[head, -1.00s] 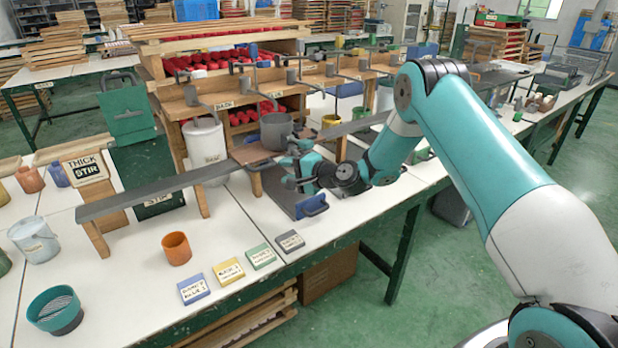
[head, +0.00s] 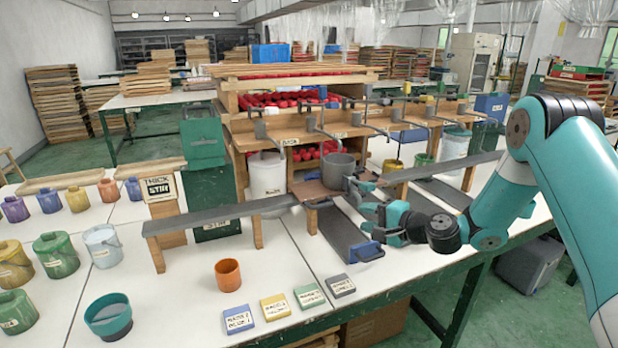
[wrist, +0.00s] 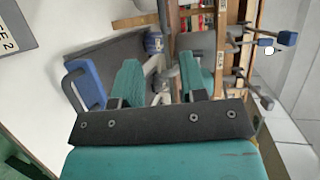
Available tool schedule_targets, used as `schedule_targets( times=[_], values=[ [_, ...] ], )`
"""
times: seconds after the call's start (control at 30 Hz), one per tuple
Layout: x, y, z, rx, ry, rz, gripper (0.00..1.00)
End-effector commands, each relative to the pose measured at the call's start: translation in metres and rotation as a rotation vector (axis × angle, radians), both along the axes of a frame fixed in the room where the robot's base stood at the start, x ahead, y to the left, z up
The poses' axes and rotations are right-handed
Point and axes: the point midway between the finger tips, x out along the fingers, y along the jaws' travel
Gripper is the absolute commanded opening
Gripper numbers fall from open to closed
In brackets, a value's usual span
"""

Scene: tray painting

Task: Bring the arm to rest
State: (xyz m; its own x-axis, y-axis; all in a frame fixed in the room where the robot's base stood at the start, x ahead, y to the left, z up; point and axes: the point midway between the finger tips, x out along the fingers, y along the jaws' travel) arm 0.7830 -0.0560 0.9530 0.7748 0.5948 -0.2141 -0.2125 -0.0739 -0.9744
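My teal arm reaches in from the right of the head view. My gripper (head: 362,196) is low over the bench, just to the right of the grey pot (head: 338,168). In the wrist view its two teal fingers (wrist: 162,82) stand apart with nothing visibly held between them. A dark grey tray with a blue handle (head: 345,236) lies below and beside the gripper. This tray's blue handle (wrist: 85,86) also shows left of the fingers in the wrist view. Whether the gripper touches anything is unclear.
A wooden rack (head: 290,85) with hooked rods stands behind the gripper. A long grey board (head: 215,213) on wooden supports runs to the left. An orange cup (head: 228,275), a teal cup (head: 108,315) and several labelled blocks (head: 275,306) occupy the front. Bare white bench lies between them.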

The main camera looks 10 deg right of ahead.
Motion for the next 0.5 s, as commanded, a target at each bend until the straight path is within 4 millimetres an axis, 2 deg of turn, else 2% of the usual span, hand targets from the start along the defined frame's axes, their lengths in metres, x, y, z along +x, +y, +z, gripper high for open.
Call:
schedule_targets(
  times=[0.13,0.23,0.3,0.37,0.4,0.47,0.5],
  values=[
    [-0.019,0.039,0.034,-0.123,-0.025,0.153,0.39],
    [-0.055,0.079,0.066,-0.28,-0.047,0.337,0.39],
    [-0.088,0.103,0.086,-0.402,-0.061,0.473,0.39],
    [-0.12,0.119,0.1,-0.506,-0.073,0.586,0.39],
    [-0.143,0.127,0.109,-0.572,-0.08,0.658,0.39],
    [-0.177,0.135,0.119,-0.671,-0.089,0.764,0.39],
    [-0.201,0.139,0.126,-0.735,-0.094,0.83,0.39]
  ],
)
